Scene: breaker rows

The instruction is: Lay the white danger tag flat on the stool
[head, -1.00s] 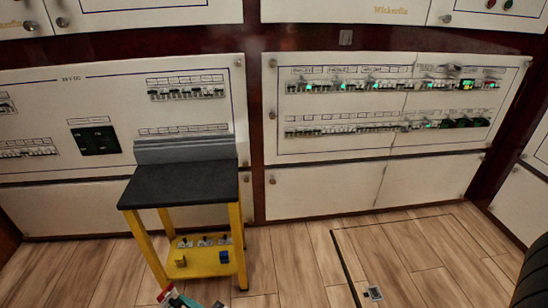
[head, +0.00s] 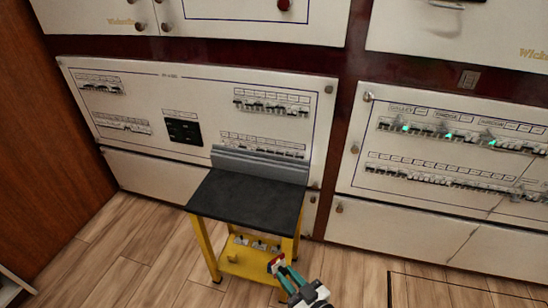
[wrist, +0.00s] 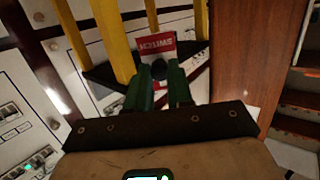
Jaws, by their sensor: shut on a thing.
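The danger tag (wrist: 155,45), white with a red part and lettering, is held at the tips of my gripper (wrist: 160,70), between its green fingers. In the head view the tag (head: 276,263) is small at the end of my gripper (head: 283,273), in front of the stool's yellow lower part. In the wrist view the stool's yellow legs (wrist: 113,42) show behind the tag.
The stool's yellow lower shelf (head: 255,266) holds small devices and a yellow block (head: 233,258). Breaker panels stand behind, left (head: 200,88) and right (head: 430,105). A wooden wall (head: 55,120) is at the left. The wooden floor (head: 150,240) is clear left of the stool.

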